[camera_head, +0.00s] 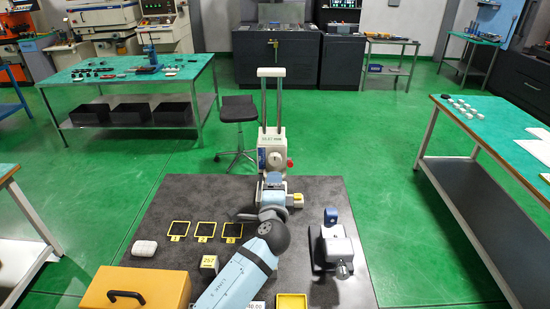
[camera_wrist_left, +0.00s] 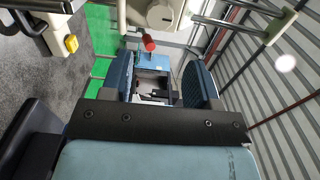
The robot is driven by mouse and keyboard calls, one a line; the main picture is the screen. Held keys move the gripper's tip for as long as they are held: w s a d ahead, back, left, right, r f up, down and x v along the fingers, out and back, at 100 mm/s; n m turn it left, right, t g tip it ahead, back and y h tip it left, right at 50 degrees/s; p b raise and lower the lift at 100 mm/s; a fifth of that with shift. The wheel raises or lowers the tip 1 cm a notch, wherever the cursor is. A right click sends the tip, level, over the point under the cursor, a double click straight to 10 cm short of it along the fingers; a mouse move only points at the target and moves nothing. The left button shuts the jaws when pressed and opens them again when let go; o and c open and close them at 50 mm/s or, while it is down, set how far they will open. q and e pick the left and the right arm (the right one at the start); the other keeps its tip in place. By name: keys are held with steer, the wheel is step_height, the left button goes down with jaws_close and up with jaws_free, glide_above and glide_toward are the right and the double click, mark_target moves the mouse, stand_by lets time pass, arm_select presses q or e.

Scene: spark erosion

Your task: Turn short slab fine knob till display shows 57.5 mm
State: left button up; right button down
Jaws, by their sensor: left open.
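A height gauge (camera_head: 271,143) with two upright columns stands at the far edge of the dark slab. Its small display (camera_head: 271,138) is too small to read. A round pale dial (camera_head: 275,160) is on its front and a red knob (camera_head: 290,163) sticks out at its right. My left gripper (camera_head: 272,181) is just in front of the gauge, partly hidden by its own wrist. In the left wrist view my left gripper (camera_wrist_left: 157,85) is open, with nothing between its blue fingers. The red knob (camera_wrist_left: 149,42) appears beyond the fingertips, apart from them. My right gripper does not show.
The dark slab (camera_head: 170,205) carries black squares in yellow frames (camera_head: 205,229), a white rounded item (camera_head: 145,248), an orange case (camera_head: 135,290), a yellow tray (camera_head: 291,301) and a grey device (camera_head: 338,247). A stool (camera_head: 238,110) stands behind.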

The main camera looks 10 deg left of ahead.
mark_target(275, 162)
arm_select(q)
steer(key=w, duration=0.4)
steer(key=w+a+p, duration=0.1)
steer(key=w, duration=0.2)
steer(key=w+a, duration=0.1)
steer(key=w, duration=0.3)
steer(key=shift+w+a+p, duration=0.25)
steer(key=shift+w+p, duration=0.05)
steer(key=shift+w, duration=0.05)
steer(key=c, duration=0.6)
steer(key=n+b, duration=0.2)
steer(key=b, duration=0.1)
steer(key=n+b, duration=0.2)
steer(key=b, duration=0.2)
steer(key=shift+f, duration=0.35)
steer(key=shift+c, duration=0.2)
steer(key=shift+r+n+b, duration=0.2)
steer(key=shift+n+b, duration=0.4)
steer(key=shift+n, duration=0.2)
steer(key=shift+r, duration=0.15)
